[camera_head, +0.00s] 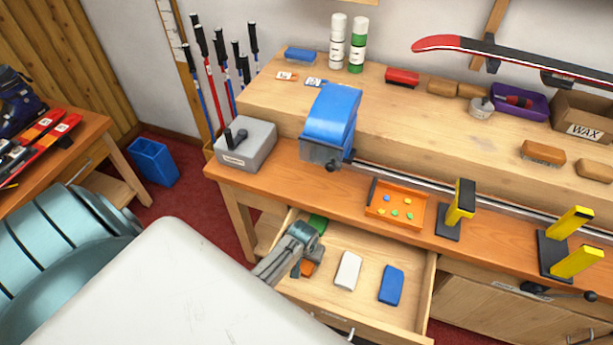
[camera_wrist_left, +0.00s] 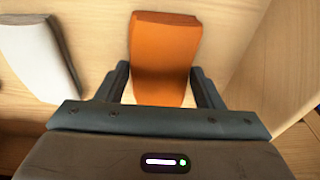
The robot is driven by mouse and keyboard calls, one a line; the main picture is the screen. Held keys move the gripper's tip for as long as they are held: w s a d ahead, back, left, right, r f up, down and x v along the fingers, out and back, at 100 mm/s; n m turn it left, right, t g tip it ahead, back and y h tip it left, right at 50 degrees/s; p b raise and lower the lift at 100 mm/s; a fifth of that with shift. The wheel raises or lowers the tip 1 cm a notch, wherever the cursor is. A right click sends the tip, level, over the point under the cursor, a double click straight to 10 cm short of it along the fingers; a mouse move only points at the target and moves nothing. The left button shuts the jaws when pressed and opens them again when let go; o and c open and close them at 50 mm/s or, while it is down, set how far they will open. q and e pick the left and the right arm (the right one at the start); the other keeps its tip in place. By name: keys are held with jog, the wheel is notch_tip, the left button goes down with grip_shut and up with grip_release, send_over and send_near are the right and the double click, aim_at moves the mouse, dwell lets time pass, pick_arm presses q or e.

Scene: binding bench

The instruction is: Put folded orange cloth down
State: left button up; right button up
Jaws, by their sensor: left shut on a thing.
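The folded orange cloth (camera_wrist_left: 164,58) is between the two fingers of my left gripper (camera_wrist_left: 164,88) in the left wrist view. The gripper is shut on it. In the head view my left gripper (camera_head: 302,262) reaches down into the open drawer (camera_head: 345,236), and a small part of the orange cloth (camera_head: 307,268) shows beside it. The cloth is low in the drawer; I cannot tell whether it touches the floor. My right gripper is not in view.
In the drawer, a green cloth (camera_head: 318,223) lies behind my gripper, and a white cloth (camera_head: 348,270) and a blue cloth (camera_head: 391,285) lie to the right. The white cloth also shows in the wrist view (camera_wrist_left: 38,52). The bench edge (camera_head: 330,205) overhangs the drawer's back.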

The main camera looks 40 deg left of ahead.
aim_at(304, 263)
pick_arm(q)
jog(key=shift+f, duration=0.15)
jog(key=o, duration=1.1)
jog(key=shift+c, duration=0.2)
notch_tip(304, 263, up, 12)
jog(key=s+b, duration=0.1)
jog(key=shift+s+d, duration=0.2)
jog(key=shift+s, duration=0.15)
